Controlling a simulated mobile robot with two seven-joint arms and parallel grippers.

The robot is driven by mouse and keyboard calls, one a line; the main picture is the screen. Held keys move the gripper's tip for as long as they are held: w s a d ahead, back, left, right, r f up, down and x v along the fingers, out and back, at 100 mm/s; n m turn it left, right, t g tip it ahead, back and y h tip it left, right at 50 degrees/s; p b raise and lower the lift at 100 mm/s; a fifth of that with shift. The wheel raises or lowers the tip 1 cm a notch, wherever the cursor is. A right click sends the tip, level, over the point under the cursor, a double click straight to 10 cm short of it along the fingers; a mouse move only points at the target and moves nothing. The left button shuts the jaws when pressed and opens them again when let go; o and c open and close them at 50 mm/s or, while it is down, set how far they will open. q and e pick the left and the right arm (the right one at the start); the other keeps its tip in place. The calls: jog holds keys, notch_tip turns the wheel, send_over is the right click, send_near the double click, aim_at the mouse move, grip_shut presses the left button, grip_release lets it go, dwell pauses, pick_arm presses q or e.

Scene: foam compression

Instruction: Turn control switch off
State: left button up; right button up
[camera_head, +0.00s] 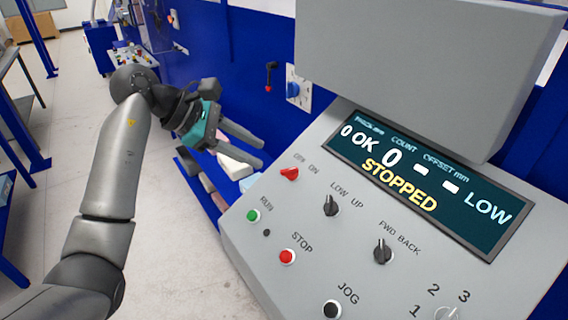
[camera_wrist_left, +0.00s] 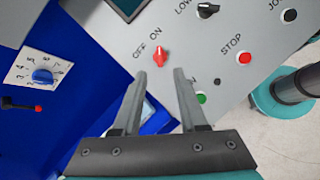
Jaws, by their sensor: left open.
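The red control switch (camera_head: 289,174) sits on the sloping grey panel (camera_head: 315,262), under the labels OFF and ON. It also shows in the left wrist view (camera_wrist_left: 159,56), where its narrow tip seems to point toward ON. My left gripper (camera_head: 262,156) is open and empty, just left of the switch in the head view. In the left wrist view its fingertips (camera_wrist_left: 159,74) are on either side of the line to the switch and do not appear to touch it. My right gripper is not in view.
The panel also carries a green RUN button (camera_head: 253,216), a red STOP button (camera_head: 287,256), two black selector knobs and a black JOG button (camera_head: 332,309). The display (camera_head: 430,185) reads STOPPED. A blue dial (camera_wrist_left: 42,76) is on the blue machine wall.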

aim_at(288, 169)
pick_arm(q)
jog(key=p+x, duration=0.1)
jog(key=x, duration=0.8)
jog(key=shift+r, duration=0.1)
grip_shut()
